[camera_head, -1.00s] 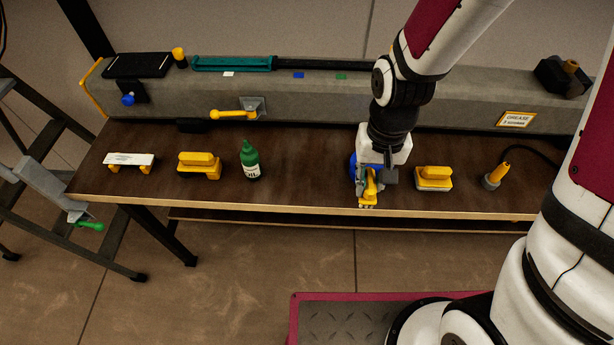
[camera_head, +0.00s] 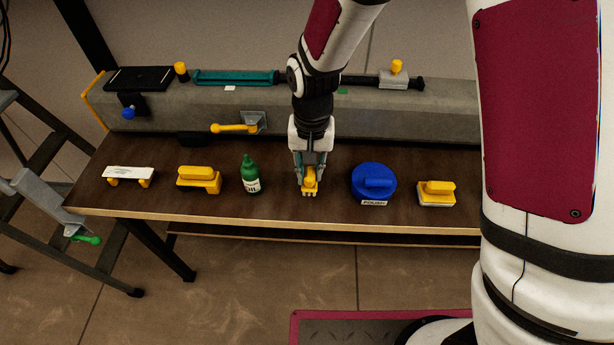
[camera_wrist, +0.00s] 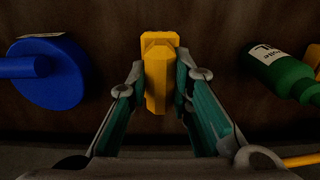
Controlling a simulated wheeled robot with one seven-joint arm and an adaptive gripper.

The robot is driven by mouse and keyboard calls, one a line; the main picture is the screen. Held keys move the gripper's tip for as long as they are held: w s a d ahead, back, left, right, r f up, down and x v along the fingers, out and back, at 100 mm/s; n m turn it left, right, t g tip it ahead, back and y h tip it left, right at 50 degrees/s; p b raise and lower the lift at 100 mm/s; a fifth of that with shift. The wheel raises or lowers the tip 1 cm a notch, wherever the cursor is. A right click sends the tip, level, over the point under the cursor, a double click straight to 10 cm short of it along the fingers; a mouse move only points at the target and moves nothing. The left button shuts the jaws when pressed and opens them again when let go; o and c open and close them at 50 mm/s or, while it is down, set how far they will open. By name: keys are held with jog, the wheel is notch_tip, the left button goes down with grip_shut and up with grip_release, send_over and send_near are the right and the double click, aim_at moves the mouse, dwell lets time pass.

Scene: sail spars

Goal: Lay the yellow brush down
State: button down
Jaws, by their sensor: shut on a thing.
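The yellow brush (camera_head: 310,181) is between the fingers of my gripper (camera_head: 310,172), over the dark brown bench top (camera_head: 275,205). In the wrist view the brush (camera_wrist: 159,72) points away from me, with a finger pad against each side of it. My gripper (camera_wrist: 160,90) is shut on it. I cannot tell whether the underside of the brush touches the bench. The spot lies between the green oil bottle (camera_head: 250,174) and the round blue polish tin (camera_head: 373,184), and the brush is apart from both.
Left of the bottle are a yellow-handled tool (camera_head: 199,179) and a white plate with yellow legs (camera_head: 129,176). A yellow-topped block (camera_head: 436,193) stands right of the tin. A long grey beam (camera_head: 170,110) with a yellow crank (camera_head: 234,128) runs behind. A stepladder (camera_head: 45,190) stands at left.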

jog(key=shift+w+a+f, duration=0.25)
jog(key=shift+a+f, duration=0.05)
jog(key=shift+a, duration=0.1)
jog(key=shift+f, duration=1.5)
jog(key=shift+f, duration=0.15)
jog(key=c, duration=1.4)
grip_release()
jog(key=shift+c, duration=0.2)
